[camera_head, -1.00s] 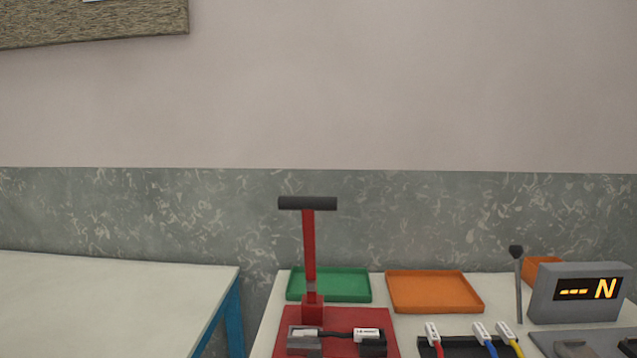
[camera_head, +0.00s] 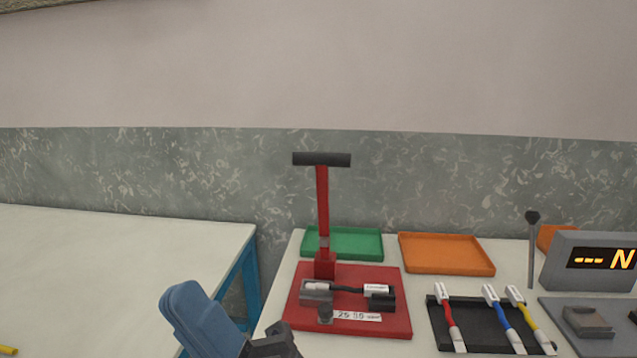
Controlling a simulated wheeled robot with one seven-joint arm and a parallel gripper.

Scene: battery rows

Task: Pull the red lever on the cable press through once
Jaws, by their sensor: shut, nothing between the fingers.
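The cable press has a red base plate (camera_head: 395,327) on the white table, with a label reading 25 and a second number. Its red lever (camera_head: 323,205) stands upright at the back of the plate and carries a dark crossbar handle (camera_head: 321,159). A black cable (camera_head: 348,289) with white-labelled ends lies across the grey blocks on the plate. My gripper (camera_head: 284,342) shows at the bottom edge, left of and in front of the press, behind a blue arm link of mine. It is shut and empty, apart from the lever. Its fingertips are partly cut off.
A green tray (camera_head: 343,257) and an orange tray (camera_head: 447,268) lie behind. A black rack (camera_head: 437,320) with red, blue and yellow cables stands right of the press, near a grey display (camera_head: 566,276). A second white table (camera_head: 100,270) stands left, across a gap.

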